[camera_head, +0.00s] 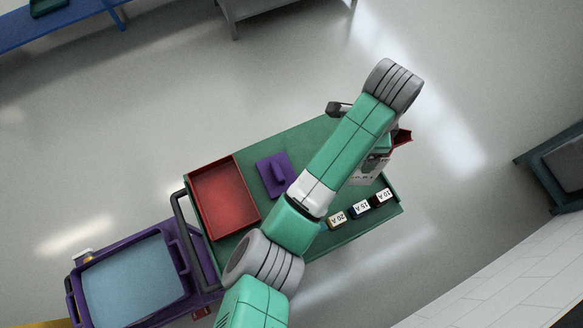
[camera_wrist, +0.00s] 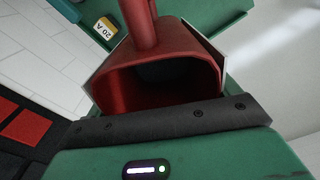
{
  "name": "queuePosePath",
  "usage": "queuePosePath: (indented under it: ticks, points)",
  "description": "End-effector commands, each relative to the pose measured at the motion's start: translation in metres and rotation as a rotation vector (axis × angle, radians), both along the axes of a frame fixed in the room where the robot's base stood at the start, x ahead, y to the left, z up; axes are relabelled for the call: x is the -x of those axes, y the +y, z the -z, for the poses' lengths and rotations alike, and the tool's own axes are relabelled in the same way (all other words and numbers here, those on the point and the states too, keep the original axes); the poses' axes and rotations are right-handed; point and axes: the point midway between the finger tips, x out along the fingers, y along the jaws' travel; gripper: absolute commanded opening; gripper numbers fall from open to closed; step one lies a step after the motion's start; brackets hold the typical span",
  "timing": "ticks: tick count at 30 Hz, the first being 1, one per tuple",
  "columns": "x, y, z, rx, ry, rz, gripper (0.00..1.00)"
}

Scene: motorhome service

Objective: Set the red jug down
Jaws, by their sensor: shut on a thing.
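The red jug (camera_head: 402,137) shows only in part in the head view, past my arm at the right side of the green cart top (camera_head: 310,140). In the wrist view the jug (camera_wrist: 160,90) fills the middle, its open mouth toward the camera and its red handle at the top. Pale plates border it on both sides. My gripper (camera_wrist: 165,118) is shut on the jug; its fingertips are largely hidden. In the head view my arm hides most of the grip. I cannot tell whether the jug's base touches the cart.
A red tray (camera_head: 189,185) and a purple block (camera_head: 274,175) are on the cart. Boxes marked 20 A (camera_head: 337,219), 15 A (camera_head: 360,209) and 10 A (camera_head: 382,198) line its near right edge. A purple bin (camera_head: 85,300) with a pale blue top stands left.

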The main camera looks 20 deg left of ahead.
Motion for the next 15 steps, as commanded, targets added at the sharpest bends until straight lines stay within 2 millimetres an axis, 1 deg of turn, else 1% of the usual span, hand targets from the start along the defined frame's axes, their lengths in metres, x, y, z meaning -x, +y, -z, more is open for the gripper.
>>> queuePosePath:
  ticks: [1, 6, 9, 12, 15]
  points:
    - [-0.012, 0.007, 0.018, -0.009, -0.010, 0.133, 0.16]
    - [-0.039, 0.029, 0.020, -0.023, -0.013, 0.630, 0.16]
    - [-0.049, 0.040, 0.018, -0.030, -0.012, 0.857, 0.16]
    - [-0.054, 0.048, 0.014, -0.031, -0.009, 1.013, 0.16]
    - [-0.057, 0.052, 0.010, -0.032, -0.008, 1.096, 0.16]
